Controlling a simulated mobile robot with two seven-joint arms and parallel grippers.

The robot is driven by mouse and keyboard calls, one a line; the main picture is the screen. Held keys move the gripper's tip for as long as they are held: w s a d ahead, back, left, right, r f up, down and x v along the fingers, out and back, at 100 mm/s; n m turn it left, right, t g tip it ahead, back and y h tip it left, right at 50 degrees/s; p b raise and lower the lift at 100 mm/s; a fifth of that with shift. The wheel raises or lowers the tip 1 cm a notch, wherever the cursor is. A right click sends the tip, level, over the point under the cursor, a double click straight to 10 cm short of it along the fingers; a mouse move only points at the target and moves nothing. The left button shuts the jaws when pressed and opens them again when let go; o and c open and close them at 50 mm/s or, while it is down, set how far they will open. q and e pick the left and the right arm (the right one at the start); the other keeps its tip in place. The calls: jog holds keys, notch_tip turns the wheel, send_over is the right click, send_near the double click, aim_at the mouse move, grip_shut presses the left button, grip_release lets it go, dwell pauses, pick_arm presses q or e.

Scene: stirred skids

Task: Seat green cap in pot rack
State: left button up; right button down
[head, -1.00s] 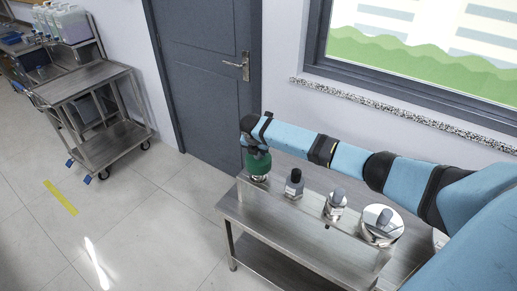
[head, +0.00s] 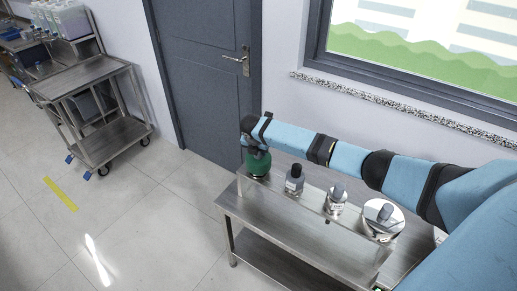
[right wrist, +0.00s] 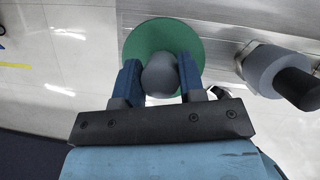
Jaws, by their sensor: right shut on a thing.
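The green cap (head: 258,165) is a round green disc with a grey knob. It is at the far left end of the raised metal pot rack (head: 315,206) on the steel table. My right gripper (head: 256,148) is above it. In the right wrist view, its two blue fingers (right wrist: 160,78) are shut on the grey knob, with the green disc (right wrist: 140,38) spread beyond them. The cap hides what is directly under it, so I cannot tell whether it is fully seated. My left gripper is not in view.
Along the rack to the right stand a grey cap with a black knob (head: 294,181), a small silver cap (head: 335,201) and a wide silver lid (head: 382,218). A steel cart (head: 100,115) stands at the left. Open floor lies left of the table.

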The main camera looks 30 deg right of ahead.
jog(key=shift+f, duration=0.15)
jog(key=c, duration=0.6)
grip_release()
jog(key=shift+c, duration=0.2)
jog(key=b+v, duration=0.1)
jog(key=v, duration=1.2)
jog(key=shift+a+r, duration=0.2)
jog(key=shift+r, duration=0.15)
jog(key=shift+s, duration=0.1)
jog(key=s+a+f+m+t+y, duration=0.5)
jog(key=s+a+f+m, duration=0.4)
jog(key=s+a+f, duration=0.75)
jog(key=s+a+f+m+t+y, duration=0.1)
jog(key=s+f+m, duration=0.1)
jog(key=s+m, duration=0.4)
jog(key=s+a+f+m+t, duration=0.1)
jog(key=s+f+m+t, duration=0.1)
jog(key=s+m, duration=0.5)
jog(key=s, duration=0.5)
jog(key=shift+a+y, duration=0.4)
